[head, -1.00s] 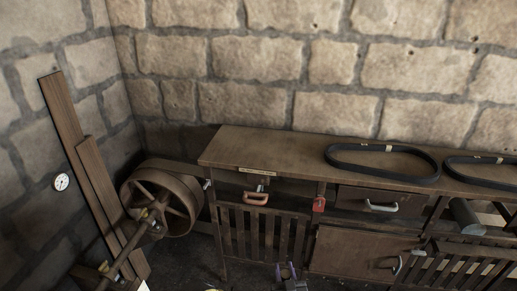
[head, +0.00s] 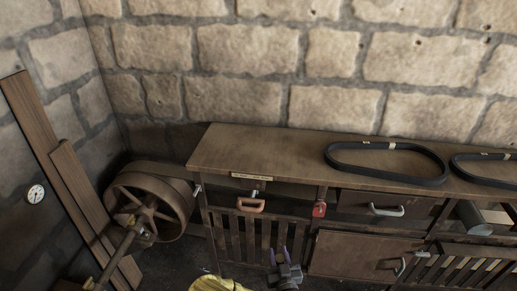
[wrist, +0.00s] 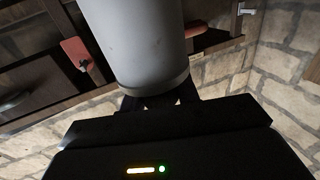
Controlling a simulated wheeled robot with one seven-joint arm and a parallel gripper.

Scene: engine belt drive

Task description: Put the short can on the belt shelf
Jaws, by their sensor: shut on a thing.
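My gripper (head: 279,257) is low in front of the wooden bench in the head view, below its top. In the wrist view my gripper (wrist: 160,102) is shut on a pale grey can (wrist: 137,42), which rises from the fingers past the top edge of the picture. I take this to be the short can; its far end is cut off, and I cannot make it out in the head view. The bench top (head: 270,148), with two black belts (head: 388,180) lying on it, is the belt shelf as far as I can tell. Its left part is bare.
A large belt wheel (head: 150,212) on a shaft stands left of the bench. Wooden planks (head: 85,195) lean on the wall. A red tag (head: 319,210) hangs on the bench front. A grey cylinder (head: 472,217) lies on the lower shelf. Something yellow (head: 217,285) shows at the bottom edge.

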